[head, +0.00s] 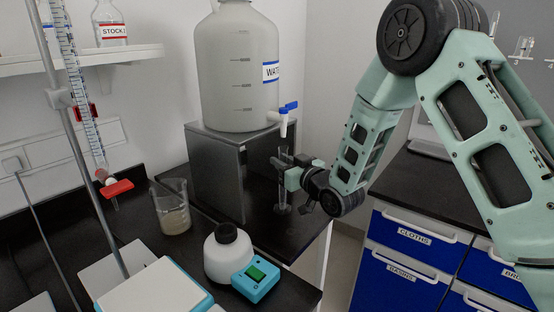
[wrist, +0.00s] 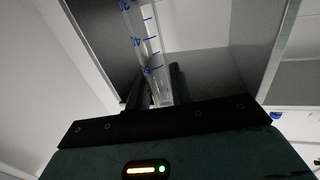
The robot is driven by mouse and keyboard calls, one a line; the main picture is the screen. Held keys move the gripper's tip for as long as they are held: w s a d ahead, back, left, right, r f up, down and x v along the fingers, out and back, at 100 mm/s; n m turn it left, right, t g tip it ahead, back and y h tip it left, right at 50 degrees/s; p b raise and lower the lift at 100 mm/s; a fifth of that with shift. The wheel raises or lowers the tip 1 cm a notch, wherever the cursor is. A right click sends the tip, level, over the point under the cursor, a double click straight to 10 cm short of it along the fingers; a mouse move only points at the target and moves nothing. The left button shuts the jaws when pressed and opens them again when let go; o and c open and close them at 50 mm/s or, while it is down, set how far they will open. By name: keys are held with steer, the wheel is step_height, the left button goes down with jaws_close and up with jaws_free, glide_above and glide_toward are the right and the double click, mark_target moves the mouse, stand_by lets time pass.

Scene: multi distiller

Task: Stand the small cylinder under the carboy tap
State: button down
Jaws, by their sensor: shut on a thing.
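The small cylinder (head: 284,185) is a clear graduated cylinder with a wide foot. It stands about upright, beside the dark box and below the blue-handled carboy tap (head: 286,112). In the wrist view the cylinder (wrist: 142,42) shows blue graduation marks and rises between the fingers. My gripper (head: 288,176) is shut on it from the right; in the wrist view the two fingers (wrist: 154,90) lie on either side of it. The white carboy (head: 240,95) labelled "WAT…" sits on the box. I cannot tell whether the foot touches the bench.
The dark box (head: 215,170) stands left of the cylinder. A beaker (head: 173,212), a white bottle with a black cap (head: 228,262) and a teal device (head: 257,284) stand on the bench nearer the camera. The bench edge (head: 318,252) is to the right. Blue drawers (head: 405,255) lie beyond a gap.

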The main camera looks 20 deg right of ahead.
steer(key=shift+r, duration=0.1)
steer(key=c, duration=1.2)
jaws_free()
steer(key=shift+c, duration=0.2)
